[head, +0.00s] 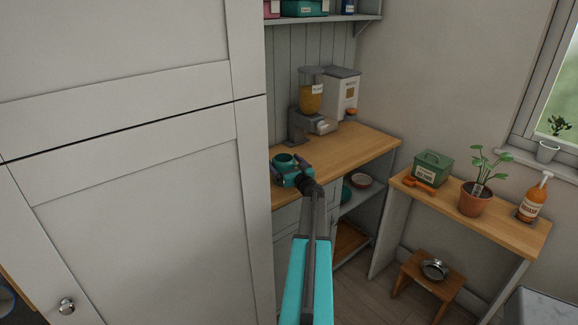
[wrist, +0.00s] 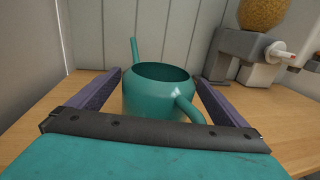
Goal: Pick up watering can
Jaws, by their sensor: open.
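The teal watering can (wrist: 155,88) stands upright on the wooden counter, with its open top facing up. Its spout rises at the left and its handle curves down at the right. In the head view the can (head: 285,160) is at the counter's left end, partly hidden by my gripper (head: 290,176). In the wrist view my gripper (wrist: 160,88) is open, with one dark finger on each side of the can. The lower part of the can is hidden behind the gripper's body. I cannot tell whether the fingers touch it.
A grain dispenser (head: 311,92) and a white container (head: 343,93) stand further back on the counter (head: 350,144). A tall white cabinet (head: 150,210) rises close on the left. A side table (head: 515,233) at the right holds a green box (head: 433,168), a potted plant (head: 474,200) and an orange bottle (head: 532,203).

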